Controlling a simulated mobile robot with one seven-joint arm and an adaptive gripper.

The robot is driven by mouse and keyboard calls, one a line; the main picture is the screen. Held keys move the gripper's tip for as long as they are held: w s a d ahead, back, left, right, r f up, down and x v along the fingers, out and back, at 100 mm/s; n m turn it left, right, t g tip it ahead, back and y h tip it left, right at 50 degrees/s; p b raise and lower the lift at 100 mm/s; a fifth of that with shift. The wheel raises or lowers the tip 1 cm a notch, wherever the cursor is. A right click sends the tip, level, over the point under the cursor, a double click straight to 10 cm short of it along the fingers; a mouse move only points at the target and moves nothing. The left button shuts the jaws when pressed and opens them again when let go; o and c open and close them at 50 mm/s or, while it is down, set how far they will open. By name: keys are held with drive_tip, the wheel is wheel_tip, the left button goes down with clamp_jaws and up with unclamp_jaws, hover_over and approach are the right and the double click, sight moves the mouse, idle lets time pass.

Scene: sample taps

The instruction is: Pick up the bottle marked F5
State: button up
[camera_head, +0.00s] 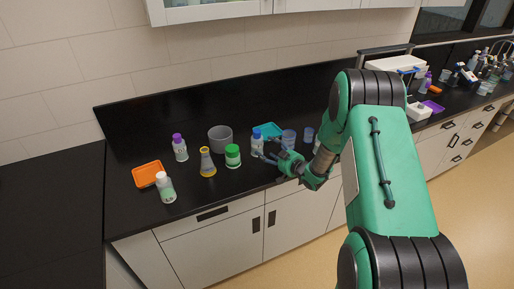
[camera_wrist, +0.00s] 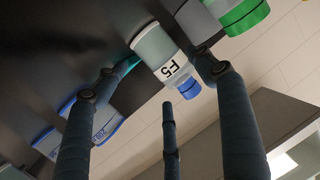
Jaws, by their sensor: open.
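The bottle marked F5 (camera_wrist: 165,55) is white with a blue cap and shows close up in the wrist view, its label facing the camera. In the head view a blue-capped bottle (camera_head: 257,142) stands upright on the black counter, just left of my gripper. My gripper (camera_head: 268,155) is open, its fingers reaching toward that bottle. In the wrist view my gripper (camera_wrist: 163,58) has a finger on each side of the bottle and a third below its cap. Whether any finger touches the bottle, I cannot tell.
A green-capped jar (camera_head: 232,155) stands close left of the bottle. A yellow flask (camera_head: 207,163), grey pot (camera_head: 220,138), purple-capped bottle (camera_head: 180,148), orange tray (camera_head: 147,174) and white bottle (camera_head: 165,188) are farther left. A teal tray (camera_head: 268,130) lies behind; a bluish cup (camera_head: 289,137) stands right.

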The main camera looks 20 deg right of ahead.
sight(262, 140)
drive_tip(key=shift+b+x, duration=0.75)
drive_tip(key=shift+x, duration=1.85)
drive_tip(key=shift+d, duration=0.1)
drive_tip(key=shift+c, duration=0.3)
drive_tip(key=c, duration=1)
drive_tip(key=shift+r, duration=0.55)
drive_tip(key=r, duration=0.1)
drive_tip(key=r+p, duration=0.1)
drive_tip(key=shift+s+r, duration=0.35)
drive_tip(key=s+a+p, duration=0.1)
drive_tip(key=s, duration=0.4)
drive_tip(key=s+a, duration=0.1)
drive_tip(key=s, duration=0.4)
drive_tip(key=s+a+r+p, duration=0.1)
drive_tip(key=s+a, duration=0.1)
drive_tip(key=s, duration=0.3)
drive_tip(key=shift+r+p, duration=0.1)
drive_tip(key=shift+p, duration=0.25)
drive_tip(key=shift+w, duration=0.1)
